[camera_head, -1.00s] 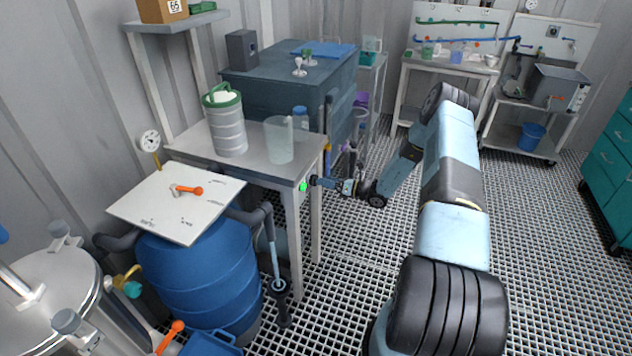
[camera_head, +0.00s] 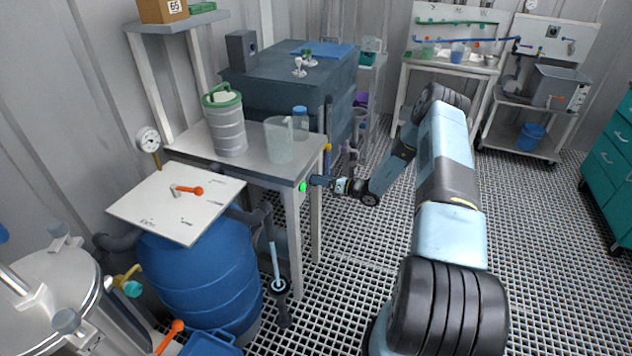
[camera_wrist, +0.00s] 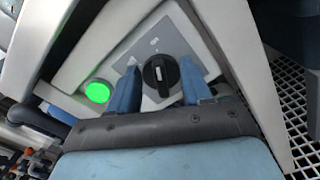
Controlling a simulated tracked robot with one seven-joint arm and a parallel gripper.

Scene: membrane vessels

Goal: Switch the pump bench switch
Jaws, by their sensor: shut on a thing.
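The pump bench (camera_head: 262,168) is a grey-topped table at the left centre in the head view. Its switch is a black rotary knob (camera_wrist: 160,76) on a grey plate in the wrist view. A lit green lamp (camera_wrist: 98,91) sits left of the knob, and it also shows on the bench front in the head view (camera_head: 303,187). My gripper (camera_wrist: 163,88) has its two blue fingers on either side of the knob and is shut on it. In the head view my gripper (camera_head: 318,181) is at the bench front, and the knob is hidden there.
A metal canister with a green lid (camera_head: 225,125) and a clear beaker (camera_head: 279,142) stand on the bench. A blue barrel (camera_head: 200,275) under a white board with an orange-handled valve (camera_head: 188,190) is in front. Open grating floor (camera_head: 360,260) lies right of the bench.

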